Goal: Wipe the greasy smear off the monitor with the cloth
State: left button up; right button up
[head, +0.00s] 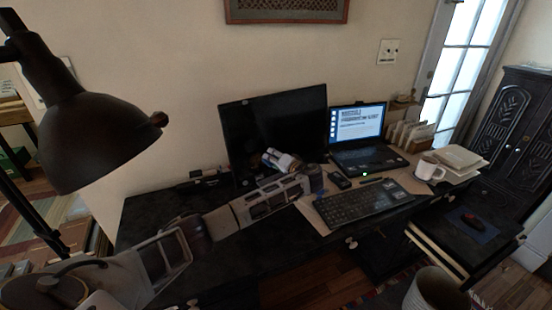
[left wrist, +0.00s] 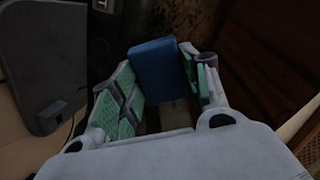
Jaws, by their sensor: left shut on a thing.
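The monitor (head: 270,118) stands at the back of the desk with a dark screen. I cannot make out a smear on it. My left arm reaches across from the left, and my left gripper (head: 279,160) is in front of the monitor's lower right part, hiding some of it. In the left wrist view, the left gripper (left wrist: 163,90) is shut on a blue folded cloth (left wrist: 158,68) between its green pads. The cloth cannot be picked out clearly in the head view. Whether it touches the screen cannot be told. My right gripper is not in view.
A laptop (head: 357,133) is open right of the monitor. A keyboard (head: 353,203) lies in front. A white mug (head: 428,169) and papers (head: 458,160) are at the right. A black lamp (head: 95,140) looms at the left.

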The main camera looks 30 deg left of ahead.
aim_at(249, 164)
pick_arm(q)
jog(key=shift+s+a+r+p, duration=0.1)
jog(key=shift+s+a+p, duration=0.3)
jog(key=shift+s, duration=0.2)
jog(key=shift+s+a+p, duration=0.3)
jog(key=shift+s+p, duration=0.2)
jog(key=shift+s, duration=0.05)
jog(key=shift+s+a+p, duration=0.35)
jog(key=shift+s+p, duration=0.15)
jog(key=shift+s, duration=0.05)
jog(key=shift+s+a+p, duration=0.3)
jog(key=shift+s+p, duration=0.2)
jog(key=shift+s+a+p, duration=0.3)
jog(key=shift+s, duration=0.15)
jog(key=shift+s+a+p, duration=0.45)
jog(key=shift+s+p, duration=0.15)
jog(key=shift+s, duration=0.2)
jog(key=shift+s+a+p, duration=0.4)
jog(key=shift+s+p, duration=0.2)
jog(key=shift+s, duration=0.2)
